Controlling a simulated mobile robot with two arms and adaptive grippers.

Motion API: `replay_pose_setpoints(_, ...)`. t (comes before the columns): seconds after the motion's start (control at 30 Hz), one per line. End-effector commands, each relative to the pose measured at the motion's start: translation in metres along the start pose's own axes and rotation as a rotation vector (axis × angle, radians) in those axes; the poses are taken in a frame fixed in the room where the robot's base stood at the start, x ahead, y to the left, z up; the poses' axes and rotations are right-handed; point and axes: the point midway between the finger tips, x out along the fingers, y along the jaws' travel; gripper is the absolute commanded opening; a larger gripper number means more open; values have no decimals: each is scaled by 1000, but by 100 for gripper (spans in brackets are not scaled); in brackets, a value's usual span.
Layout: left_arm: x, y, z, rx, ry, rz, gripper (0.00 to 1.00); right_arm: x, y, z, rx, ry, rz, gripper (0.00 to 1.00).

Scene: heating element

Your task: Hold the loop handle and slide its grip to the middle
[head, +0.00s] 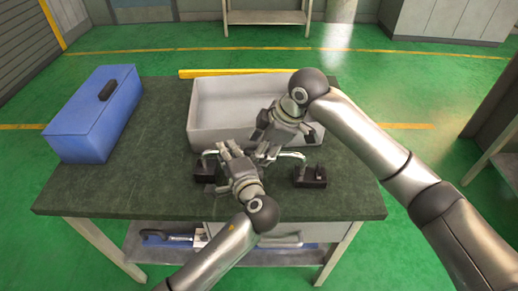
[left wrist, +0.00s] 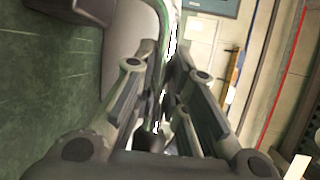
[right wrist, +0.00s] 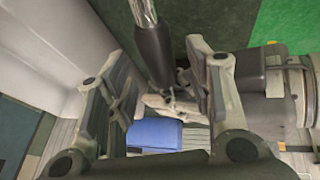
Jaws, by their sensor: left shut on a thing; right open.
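The loop handle (head: 293,155) is a chrome bar between two black end blocks, the left block (head: 204,168) and the right block (head: 310,177), on the table's front part. My left gripper (head: 232,149) is shut on the handle left of its middle. In the right wrist view, the handle's black grip (right wrist: 154,56) meets bare chrome (right wrist: 143,11) and runs toward the left gripper (right wrist: 172,103). My right gripper (head: 279,140) is open above the handle's right half, with the grip showing between its fingers. In the head view the grippers hide the handle's middle.
A grey bin (head: 207,128) stands right behind the handle. A blue box (head: 85,140) with a black handle sits at the table's left. The dark green tabletop (head: 130,185) is clear between box and handle. A tool lies on the lower shelf (head: 150,250).

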Motion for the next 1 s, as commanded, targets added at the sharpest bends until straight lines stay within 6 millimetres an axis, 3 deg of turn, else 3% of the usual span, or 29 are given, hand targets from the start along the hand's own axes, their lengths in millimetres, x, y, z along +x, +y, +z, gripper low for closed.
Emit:
replay_pose_setpoints(0.3, 1, 1, 1, 1, -4, 2, 0, -69, 1, 0, -1, 1, 5, 48)
replay_pose_setpoints(0.5, 1, 1, 1, 1, -4, 2, 0, -96, 1, 0, 0, 0, 3, 48)
replay_pose_setpoints(0.97, 1, 1, 2, 2, -5, 2, 0, -103, 0, 0, 0, 0, 1, 48)
replay_pose_setpoints(1.0, 1, 1, 2, 2, -5, 2, 15, -103, 0, 0, 0, 0, 1, 48)
